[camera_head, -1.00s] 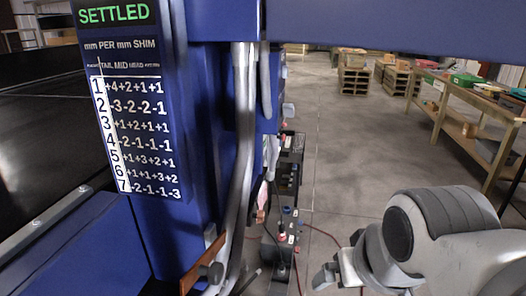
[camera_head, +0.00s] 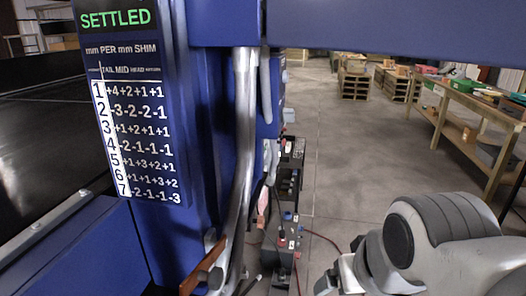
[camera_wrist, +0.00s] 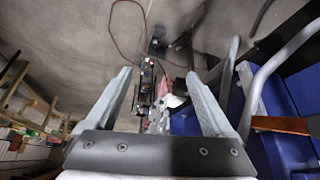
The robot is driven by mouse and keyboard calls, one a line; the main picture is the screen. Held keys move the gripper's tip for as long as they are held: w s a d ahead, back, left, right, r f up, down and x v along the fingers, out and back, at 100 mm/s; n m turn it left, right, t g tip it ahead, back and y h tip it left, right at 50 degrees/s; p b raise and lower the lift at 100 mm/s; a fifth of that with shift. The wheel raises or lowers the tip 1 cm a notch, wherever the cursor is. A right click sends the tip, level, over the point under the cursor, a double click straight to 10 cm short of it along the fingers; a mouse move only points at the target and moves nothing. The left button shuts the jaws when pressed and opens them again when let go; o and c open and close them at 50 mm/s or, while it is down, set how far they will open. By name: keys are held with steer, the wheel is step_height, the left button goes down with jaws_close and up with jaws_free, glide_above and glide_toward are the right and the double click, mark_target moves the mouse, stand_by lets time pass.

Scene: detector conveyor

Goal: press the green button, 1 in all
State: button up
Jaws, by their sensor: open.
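I cannot make out a green button in either view. A dark control box (camera_head: 284,238) with small knobs stands low beside the blue machine frame, and its details are too small to tell. My gripper (camera_head: 332,278) is at the lower right in the head view, to the right of that box and apart from it. In the wrist view my gripper (camera_wrist: 160,82) shows two fingers spread wide with nothing held between them. The dark box (camera_wrist: 150,70) shows beyond the fingers, partly hidden.
A blue machine frame (camera_head: 222,130) carries a board reading SETTLED (camera_head: 116,19) above a number table. Grey conduit and an orange-brown lever (camera_head: 205,268) stick out near it. A red cable lies on the floor. A wooden workbench (camera_head: 470,105) stands right; floor between is clear.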

jaws_close()
stand_by(1.5)
